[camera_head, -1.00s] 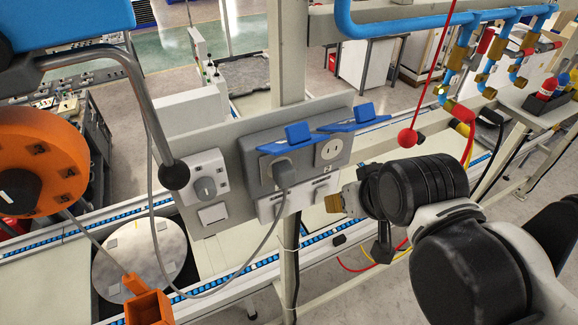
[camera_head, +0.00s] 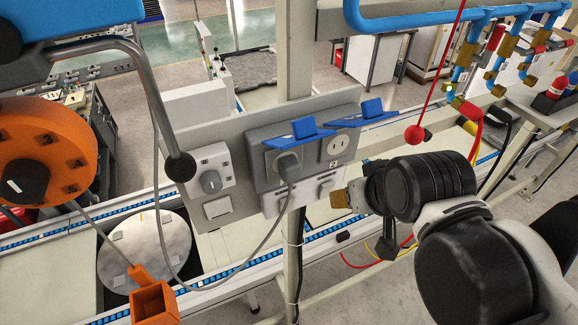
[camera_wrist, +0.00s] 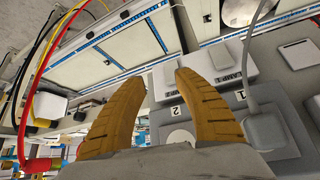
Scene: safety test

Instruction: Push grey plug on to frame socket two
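The grey plug (camera_head: 287,165), with a grey cable, sits in the left socket under a raised blue cover. In the wrist view the plug (camera_wrist: 268,130) shows at the right, next to the label 1. Frame socket two (camera_head: 338,145) is the pale round socket to its right, above the label 2, with its blue cover raised. In the wrist view this socket (camera_wrist: 180,136) is partly hidden behind my gripper. My gripper (camera_head: 338,199) is at the lower right of the panel, apart from the plug. Its yellow fingers (camera_wrist: 160,75) are spread and empty.
Raised blue covers (camera_head: 298,132) stick out above the sockets. A grey knob switch (camera_head: 210,181) is left of them. The plug's cable hangs in a loop towards an orange reel (camera_head: 45,150). A red ball (camera_head: 414,134) hangs on a cord above my arm.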

